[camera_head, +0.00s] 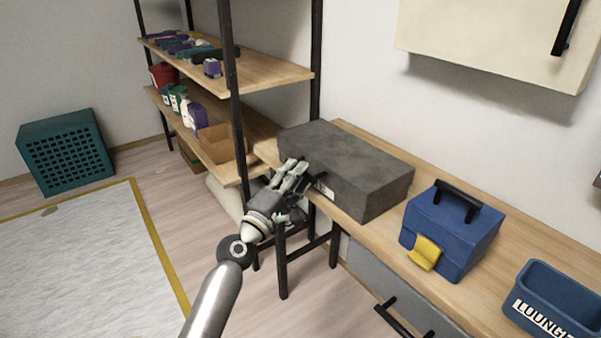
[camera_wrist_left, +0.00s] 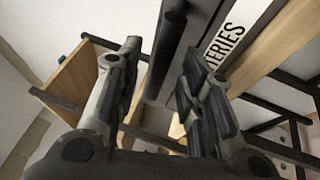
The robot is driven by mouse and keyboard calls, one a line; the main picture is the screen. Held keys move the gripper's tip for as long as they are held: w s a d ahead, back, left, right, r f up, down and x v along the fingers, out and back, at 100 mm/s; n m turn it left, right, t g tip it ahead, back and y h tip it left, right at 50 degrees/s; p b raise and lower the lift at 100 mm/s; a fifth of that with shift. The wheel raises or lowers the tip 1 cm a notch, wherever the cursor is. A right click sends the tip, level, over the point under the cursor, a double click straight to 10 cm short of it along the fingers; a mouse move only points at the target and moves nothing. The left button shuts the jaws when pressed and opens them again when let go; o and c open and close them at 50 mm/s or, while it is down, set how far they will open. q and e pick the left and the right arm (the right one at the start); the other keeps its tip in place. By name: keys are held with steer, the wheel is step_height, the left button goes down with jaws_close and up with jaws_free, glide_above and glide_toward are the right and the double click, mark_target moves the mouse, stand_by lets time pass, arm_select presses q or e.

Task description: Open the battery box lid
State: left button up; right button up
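The battery box (camera_head: 352,165) is a dark grey box on the wooden bench, and its lid looks closed. In the left wrist view its front face shows a white label ending in "TERIES" (camera_wrist_left: 223,48) and a dark bar-shaped handle (camera_wrist_left: 166,50). My left gripper (camera_head: 293,172) is at the box's front left side, by the front face. In the left wrist view the two fingers of the gripper (camera_wrist_left: 160,85) are apart, with the handle showing between them. I cannot tell whether either finger touches it. My right gripper is in neither view.
A blue toolbox (camera_head: 452,232) with a yellow latch and a blue bin (camera_head: 553,302) stand right of the box on the bench (camera_head: 385,240). A shelf (camera_head: 270,78) with goods is behind on the left. A teal crate (camera_head: 64,150) stands on the floor, mostly clear at left.

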arm_select(q)
steer(key=shift+x, duration=1.2)
steer(key=shift+c, duration=0.2)
jaws_close()
